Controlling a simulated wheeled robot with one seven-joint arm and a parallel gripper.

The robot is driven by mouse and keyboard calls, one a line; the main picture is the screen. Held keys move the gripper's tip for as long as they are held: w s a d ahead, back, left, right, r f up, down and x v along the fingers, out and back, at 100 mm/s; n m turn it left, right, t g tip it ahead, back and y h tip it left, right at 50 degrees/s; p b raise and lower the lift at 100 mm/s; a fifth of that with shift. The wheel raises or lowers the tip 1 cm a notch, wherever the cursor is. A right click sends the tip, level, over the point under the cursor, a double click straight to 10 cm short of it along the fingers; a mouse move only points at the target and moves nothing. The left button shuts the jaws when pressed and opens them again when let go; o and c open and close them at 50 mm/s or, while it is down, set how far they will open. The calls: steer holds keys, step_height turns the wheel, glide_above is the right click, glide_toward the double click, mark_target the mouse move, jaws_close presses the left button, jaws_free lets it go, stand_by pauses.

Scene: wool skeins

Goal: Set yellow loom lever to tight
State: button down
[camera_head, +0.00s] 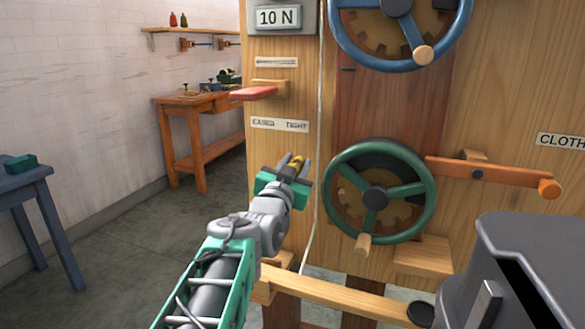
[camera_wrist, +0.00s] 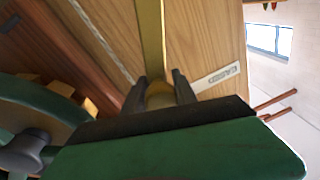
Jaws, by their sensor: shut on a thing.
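The yellow lever (camera_wrist: 151,35) runs from the top edge of the wrist view down to my gripper (camera_wrist: 160,86). Its rounded near end sits between the two dark fingers, which are shut on it. In the head view, my gripper (camera_head: 297,163) is in front of the wooden loom post, and only a small yellow piece (camera_head: 296,162) of the lever shows between the fingers. The label strip with EASED on the left and TIGHT on the right (camera_head: 280,125) is on the post above my gripper. The lever's pivot is hidden in the head view.
A red lever (camera_head: 254,93) sticks out above the label. A green handwheel (camera_head: 427,200) is close to the right of my gripper, with a blue handwheel (camera_head: 336,38) above. An orange-brown handle (camera_head: 500,172) is farther right. Open floor lies left.

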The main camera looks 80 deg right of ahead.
steer(key=shift+f, duration=0.3)
steer(key=c, duration=1.3)
jaws_free()
steer(key=shift+c, duration=0.2)
steer(key=o, duration=0.3)
steer(key=shift+s+r, duration=0.1)
steer(key=shift+r, duration=0.05)
steer(key=a+b, duration=0.4)
steer(key=a, duration=0.3)
steer(key=shift+w+a+f, duration=0.35)
steer(key=shift+f, duration=0.1)
